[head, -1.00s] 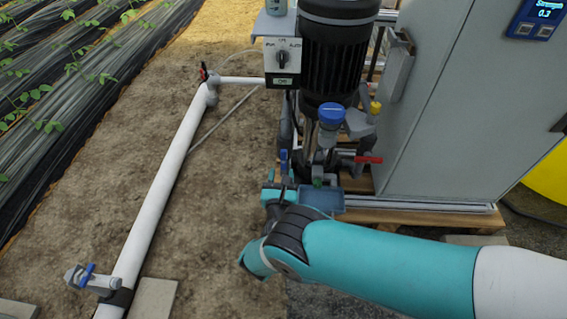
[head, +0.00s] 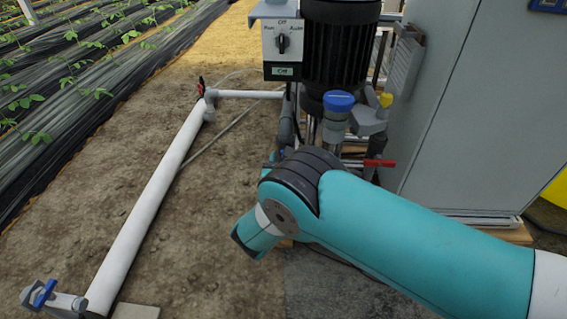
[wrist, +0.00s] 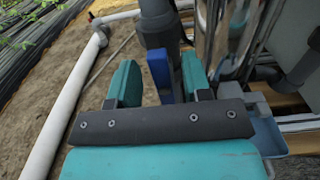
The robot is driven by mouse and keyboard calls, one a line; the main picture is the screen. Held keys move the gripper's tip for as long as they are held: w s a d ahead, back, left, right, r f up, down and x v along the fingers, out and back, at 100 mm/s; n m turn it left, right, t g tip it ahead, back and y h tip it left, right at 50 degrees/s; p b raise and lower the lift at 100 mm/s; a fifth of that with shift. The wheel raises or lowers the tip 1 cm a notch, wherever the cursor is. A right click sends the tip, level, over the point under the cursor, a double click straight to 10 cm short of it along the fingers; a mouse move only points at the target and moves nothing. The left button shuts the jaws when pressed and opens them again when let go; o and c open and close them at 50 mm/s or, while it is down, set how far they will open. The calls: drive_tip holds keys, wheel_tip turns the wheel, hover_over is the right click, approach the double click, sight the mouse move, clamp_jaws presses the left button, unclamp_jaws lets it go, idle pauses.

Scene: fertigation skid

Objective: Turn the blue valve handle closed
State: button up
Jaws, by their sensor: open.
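A blue valve handle (wrist: 159,70) stands upright below a grey vertical pipe in the wrist view. My gripper (wrist: 157,80) is open, with one teal finger on each side of the handle. Small gaps seem to show on both sides, but I cannot tell whether either finger touches it. In the head view my arm hides this handle and most of the gripper. Another blue valve handle (head: 43,294) sits on a grey fitting at the lower left, far from the gripper.
A pump motor (head: 341,45), a blue-capped part (head: 338,102) and a red lever (head: 380,163) stand close beyond my arm. A grey cabinet (head: 480,120) is at the right. A white pipe (head: 150,205) runs along open soil at the left.

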drive_tip(key=shift+w, duration=0.85)
clamp_jaws()
drive_tip(key=shift+d+m, duration=0.15)
drive_tip(key=shift+m, duration=0.25)
drive_tip(key=shift+s+d+f+m, duration=0.1)
drive_tip(key=shift+d+f+m, duration=0.35)
drive_tip(key=shift+m, duration=2.4)
drive_tip(key=shift+w+d+f+m, duration=0.1)
drive_tip(key=shift+d+f+m, duration=0.3)
drive_tip(key=shift+m, duration=2.4)
drive_tip(key=shift+s+d+f+m, duration=0.1)
drive_tip(key=shift+d+f+m, duration=0.3)
drive_tip(key=shift+m, duration=2.45)
drive_tip(key=shift+a+f, duration=0.1)
drive_tip(key=shift+f, duration=0.05)
